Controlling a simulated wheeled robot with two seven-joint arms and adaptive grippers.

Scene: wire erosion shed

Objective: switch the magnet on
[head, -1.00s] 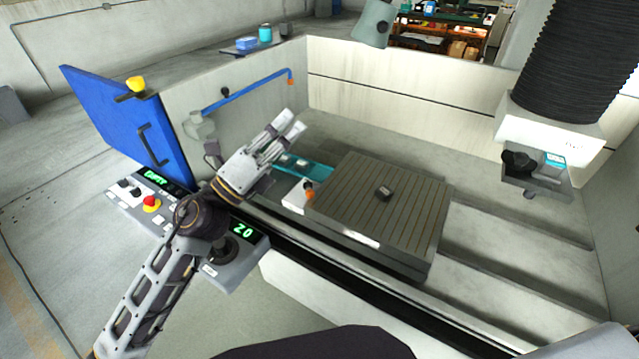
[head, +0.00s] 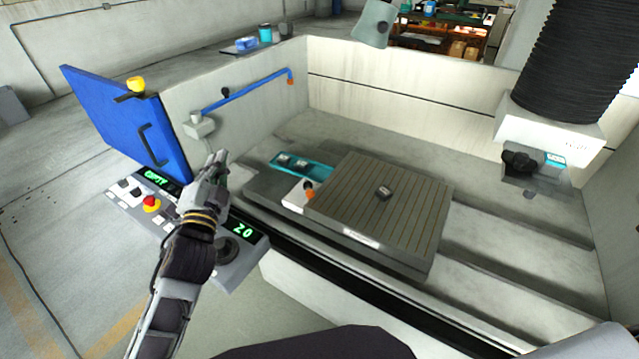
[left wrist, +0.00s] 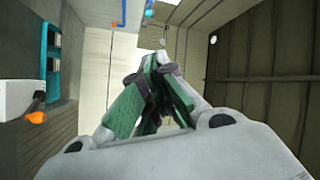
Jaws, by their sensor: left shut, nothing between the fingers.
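The magnet chuck (head: 405,225), a grey block with a grooved top, lies on the machine bed. A white box (head: 296,196) with an orange knob (head: 309,190) sits at its left side. In the left wrist view, the white box (left wrist: 18,98) and orange knob (left wrist: 37,117) show at the left edge. My left gripper (head: 219,160) is above the control panel's far right part, left of the knob and apart from it. Its green-padded fingers (left wrist: 155,85) are shut and empty. My right gripper is out of view.
A small dark part (head: 383,193) lies on the chuck. A teal tray (head: 302,165) stands behind the white box. A blue door (head: 125,120) stands at left; the spindle head (head: 548,128) hangs at right.

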